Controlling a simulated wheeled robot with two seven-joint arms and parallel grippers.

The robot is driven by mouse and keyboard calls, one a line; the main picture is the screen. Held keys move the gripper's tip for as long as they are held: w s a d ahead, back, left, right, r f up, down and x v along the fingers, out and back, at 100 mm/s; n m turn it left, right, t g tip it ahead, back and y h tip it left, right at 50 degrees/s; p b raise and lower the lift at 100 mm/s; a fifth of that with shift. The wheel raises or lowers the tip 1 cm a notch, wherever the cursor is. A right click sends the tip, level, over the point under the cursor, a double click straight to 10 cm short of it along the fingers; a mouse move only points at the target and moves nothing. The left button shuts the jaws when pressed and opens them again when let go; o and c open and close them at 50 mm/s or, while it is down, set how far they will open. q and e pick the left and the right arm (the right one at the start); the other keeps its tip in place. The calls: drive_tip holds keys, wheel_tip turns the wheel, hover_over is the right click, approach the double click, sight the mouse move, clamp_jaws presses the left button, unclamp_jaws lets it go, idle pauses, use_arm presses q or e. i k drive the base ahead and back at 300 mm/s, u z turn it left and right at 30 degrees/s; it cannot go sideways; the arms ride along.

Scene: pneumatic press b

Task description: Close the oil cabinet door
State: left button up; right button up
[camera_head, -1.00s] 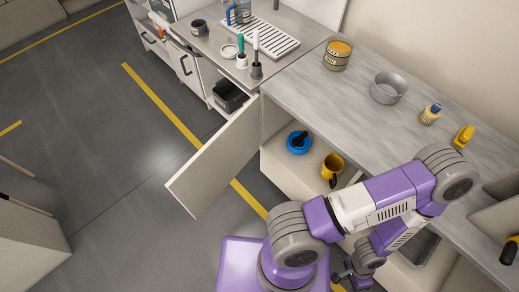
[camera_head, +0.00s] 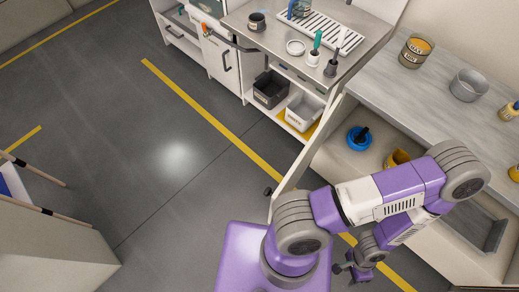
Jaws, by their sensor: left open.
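The oil cabinet door (camera_head: 318,145) stands open and shows nearly edge-on, swung out from the cabinet front. A dark round knob (camera_head: 268,191) sits near its free end, and my left arm hides part of the lower door. The cabinet's inner shelf (camera_head: 338,163) holds a blue round item (camera_head: 358,140) and a yellow mug (camera_head: 396,158) partly behind my arm. My left gripper (camera_head: 344,270) is open and empty, low in front of the cabinet, to the right of the knob and apart from the door. My right gripper is out of view.
The grey counter (camera_head: 420,105) above the cabinet bears a labelled can (camera_head: 414,51) and a metal bowl (camera_head: 468,85). A workbench (camera_head: 265,40) with bins beneath stands at the back. The floor (camera_head: 170,190) left of the door is clear.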

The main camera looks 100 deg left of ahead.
sight(297, 162)
drive_tip(key=k, duration=1.75)
drive_tip(key=u, duration=1.3)
drive_tip(key=i, duration=0.5)
drive_tip(key=z, duration=0.45)
drive_tip(key=k, duration=0.55)
drive_tip(key=u, duration=1)
drive_tip(key=i, duration=0.5)
